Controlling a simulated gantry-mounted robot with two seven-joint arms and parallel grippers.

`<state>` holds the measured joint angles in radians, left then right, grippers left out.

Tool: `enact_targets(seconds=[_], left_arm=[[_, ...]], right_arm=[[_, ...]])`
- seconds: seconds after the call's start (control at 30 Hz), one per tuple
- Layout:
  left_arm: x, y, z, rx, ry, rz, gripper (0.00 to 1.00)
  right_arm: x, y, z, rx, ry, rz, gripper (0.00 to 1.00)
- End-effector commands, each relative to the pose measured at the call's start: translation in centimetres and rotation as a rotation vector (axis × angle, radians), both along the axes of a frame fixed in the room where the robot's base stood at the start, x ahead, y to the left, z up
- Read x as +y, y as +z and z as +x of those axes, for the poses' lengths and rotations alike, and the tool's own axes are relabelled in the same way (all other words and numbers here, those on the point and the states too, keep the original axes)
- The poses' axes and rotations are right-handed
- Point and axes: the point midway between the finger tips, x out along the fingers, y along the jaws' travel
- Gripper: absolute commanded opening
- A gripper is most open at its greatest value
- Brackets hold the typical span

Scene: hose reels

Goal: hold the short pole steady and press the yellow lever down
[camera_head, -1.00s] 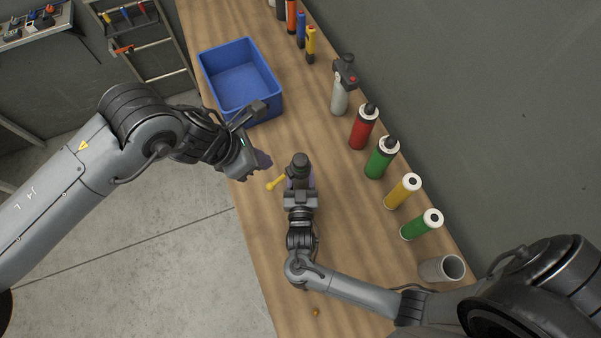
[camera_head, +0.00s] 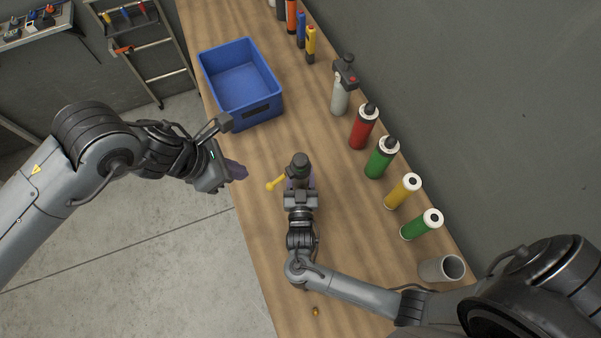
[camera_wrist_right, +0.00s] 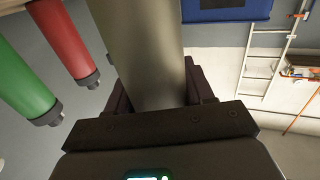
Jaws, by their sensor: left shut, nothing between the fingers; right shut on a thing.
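The short pole (camera_wrist_right: 140,45) is a grey-olive cylinder. In the head view its dark top (camera_head: 300,164) shows, and the rest is mostly hidden by my right gripper. The yellow lever (camera_head: 276,183) sticks out to the left from the pole's top, its knob end slightly lower in the picture. My right gripper (camera_head: 300,187) is shut around the pole; its dark fingers flank the pole in the right wrist view (camera_wrist_right: 162,92). My left gripper (camera_head: 238,170) is shut and empty, left of the lever near the bench's left edge, not touching the lever.
A blue crate (camera_head: 275,108) stands on the wooden bench (camera_head: 265,245) beyond my left gripper. Several bottles and canisters, including a red one (camera_head: 362,130) and a green one (camera_head: 380,160), line the wall side. A grey cup (camera_head: 435,270) stands front right. Floor lies left of the bench.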

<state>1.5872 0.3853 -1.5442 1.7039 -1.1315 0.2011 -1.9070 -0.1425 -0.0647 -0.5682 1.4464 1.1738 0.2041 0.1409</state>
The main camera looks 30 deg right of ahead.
Motion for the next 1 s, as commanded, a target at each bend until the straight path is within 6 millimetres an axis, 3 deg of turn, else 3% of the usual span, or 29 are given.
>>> enact_targets(seconds=[0.37,0.4,0.57,1.0], left_arm=[[0.43,-0.02,0.01,0.0,-0.001,0.0,0.0],[0.43,-0.02,0.01,0.0,-0.001,0.0,0.0],[0.43,-0.02,0.02,0.0,-0.001,0.0,0.0],[0.42,-0.01,0.03,0.0,-0.001,0.0,0.0]], right_arm=[[0.03,-0.01,-0.01,0.0,0.001,0.0,0.06],[0.02,-0.01,0.0,0.0,0.001,0.0,0.55],[0.02,-0.01,0.0,0.0,0.0,0.0,0.8],[0.5,-0.06,-0.69,0.001,0.0,0.002,0.82]])
